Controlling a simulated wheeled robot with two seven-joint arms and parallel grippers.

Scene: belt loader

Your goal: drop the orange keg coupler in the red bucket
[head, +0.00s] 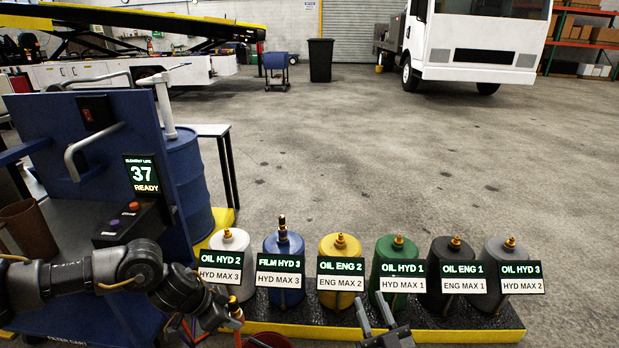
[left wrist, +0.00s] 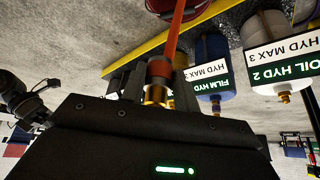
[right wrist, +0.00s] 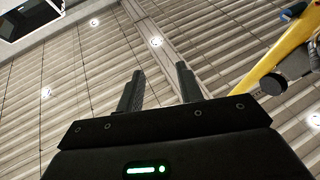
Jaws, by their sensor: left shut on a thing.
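The orange keg coupler (left wrist: 158,69), with a brass end, is between the fingers of my left gripper (left wrist: 157,88) in the left wrist view. An orange hose (left wrist: 178,35) runs from it. In the head view, the coupler (head: 235,311) shows as a small orange and brass piece at my left gripper (head: 226,306), in front of the white keg. The red bucket (head: 268,341) shows only as a dark red rim at the bottom edge, below and right of the coupler. My right gripper (head: 376,322) is open and empty; its fingers (right wrist: 158,88) stand apart in the right wrist view.
Several labelled kegs stand in a row on a black, yellow-edged tray (head: 440,334), including a white one (head: 231,243) and a blue one (head: 284,245). A blue cart (head: 100,150) with a readout and a blue drum (head: 188,185) stand left.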

